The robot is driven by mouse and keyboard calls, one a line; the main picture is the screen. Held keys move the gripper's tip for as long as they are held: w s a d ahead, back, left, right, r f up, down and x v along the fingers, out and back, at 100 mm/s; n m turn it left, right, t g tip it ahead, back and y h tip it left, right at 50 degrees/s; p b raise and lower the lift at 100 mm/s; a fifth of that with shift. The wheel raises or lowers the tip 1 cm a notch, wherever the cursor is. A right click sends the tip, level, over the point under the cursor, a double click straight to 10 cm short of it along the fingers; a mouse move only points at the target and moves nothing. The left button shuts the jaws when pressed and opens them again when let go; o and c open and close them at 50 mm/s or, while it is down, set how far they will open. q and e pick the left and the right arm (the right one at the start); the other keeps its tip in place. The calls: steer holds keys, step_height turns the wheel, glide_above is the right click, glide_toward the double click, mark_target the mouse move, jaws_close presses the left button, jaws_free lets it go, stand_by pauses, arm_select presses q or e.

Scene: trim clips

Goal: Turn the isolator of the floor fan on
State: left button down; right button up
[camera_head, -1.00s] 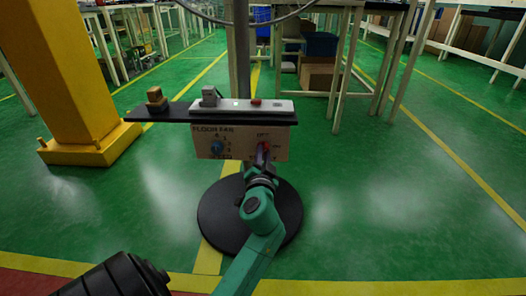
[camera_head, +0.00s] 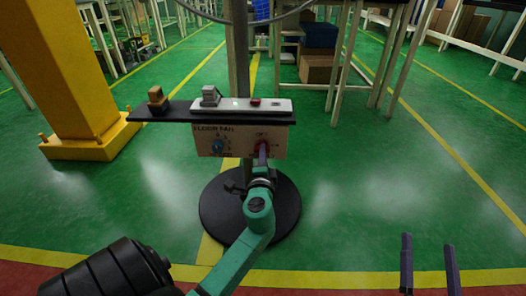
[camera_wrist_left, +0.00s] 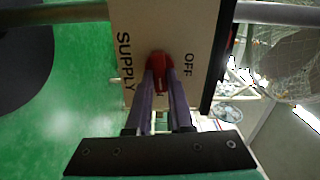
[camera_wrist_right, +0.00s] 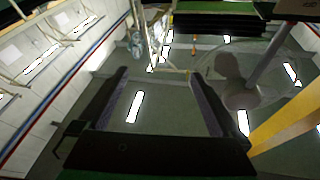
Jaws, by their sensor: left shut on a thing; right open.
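The floor fan's control box (camera_head: 211,133) has a blue speed knob (camera_head: 218,146) on the left and the red isolator knob (camera_head: 263,145) on the right. My left gripper (camera_head: 262,157) is shut on the red knob. In the left wrist view, the knob (camera_wrist_left: 160,62) sits between the fingertips (camera_wrist_left: 160,82). OFF is readable to its right and SUPPLY to its left. A label below it is mostly hidden by the fingers, and the knob's exact setting is hard to tell. My right gripper (camera_head: 428,265) is open and empty at lower right, away from the box.
A dark shelf (camera_head: 160,111) above the box carries a tan block (camera_head: 157,97), a grey block (camera_head: 210,94) and a white strip (camera_head: 240,104) with a red button. The fan pole (camera_head: 239,60) rises behind, from a round black base (camera_head: 217,212). A yellow column (camera_head: 60,70) stands left.

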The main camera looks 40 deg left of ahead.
arm_select(q)
steer(key=shift+m, duration=0.6)
arm_select(e)
steer(key=shift+g+h, duration=0.3)
steer(key=shift+g, duration=0.5)
steer(key=f, duration=0.2)
steer(key=s+f, duration=0.1)
steer(key=f, duration=0.2)
steer(key=shift+s+a+f, duration=0.25)
steer(key=shift+f, duration=0.1)
arm_select(q)
steer(key=c, duration=0.8)
jaws_free()
steer(key=p+v, duration=0.1)
steer(key=v, duration=1.3)
steer(key=shift+s+d, duration=0.2)
steer(key=shift+d, duration=0.05)
arm_select(e)
steer(key=s+f+g, duration=0.2)
steer(key=s+f, duration=0.1)
steer(key=f, duration=0.3)
steer(key=shift+a+f+m, duration=0.25)
steer(key=shift+f+m, duration=0.05)
steer(key=shift+f, duration=0.05)
steer(key=shift+r, duration=0.15)
